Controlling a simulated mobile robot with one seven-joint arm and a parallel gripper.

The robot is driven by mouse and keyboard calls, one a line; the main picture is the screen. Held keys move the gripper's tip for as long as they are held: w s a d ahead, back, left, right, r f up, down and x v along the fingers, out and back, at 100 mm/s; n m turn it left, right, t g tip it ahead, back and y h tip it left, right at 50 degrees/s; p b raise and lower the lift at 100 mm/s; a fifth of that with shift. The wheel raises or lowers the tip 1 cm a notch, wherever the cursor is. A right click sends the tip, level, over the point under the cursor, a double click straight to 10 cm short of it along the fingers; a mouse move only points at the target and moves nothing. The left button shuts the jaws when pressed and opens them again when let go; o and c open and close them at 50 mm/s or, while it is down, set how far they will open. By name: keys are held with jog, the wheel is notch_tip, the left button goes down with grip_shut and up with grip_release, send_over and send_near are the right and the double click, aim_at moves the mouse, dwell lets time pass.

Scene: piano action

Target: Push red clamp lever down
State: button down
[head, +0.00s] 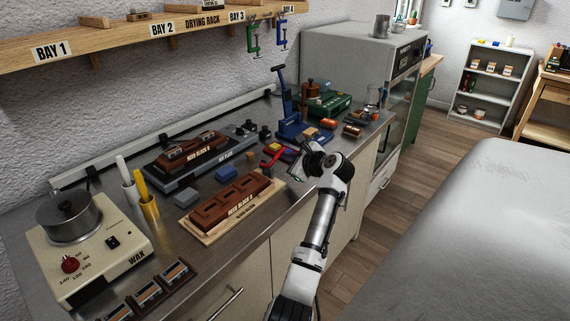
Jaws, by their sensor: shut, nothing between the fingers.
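A red lever-like part (272,150) shows on the steel bench, just left of my gripper. It looks like the red clamp lever, beside the brown block labelled Reed Block B (238,203). A red piece reaches from the block's right end toward my gripper. My gripper (297,172) is at the bench's front edge, right of the red part. Its fingers are small and partly hidden by my wrist, and they look shut and empty. I cannot tell whether they touch the lever, or the lever's exact angle.
A blue press (290,118) stands behind my gripper. Another reed block (190,150) lies on a flat plate at the back. A wax pot (70,215) and cups of tools stand at left. Small coloured blocks lie around the red part.

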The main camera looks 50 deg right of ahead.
jog(key=r+n+h, duration=0.1)
jog(key=a+r+n, duration=0.1)
jog(key=n, duration=0.1)
jog(key=shift+a+t+h, duration=0.1)
jog(key=shift+t+h, duration=0.3)
jog(key=shift+a+r, duration=0.1)
jog(key=shift+r, duration=0.1)
jog(key=shift+a+r+n, duration=0.15)
jog(key=shift+a+n, duration=0.1)
jog(key=shift+n, duration=0.05)
jog(key=shift+s+r, duration=0.1)
jog(key=shift+s, duration=0.1)
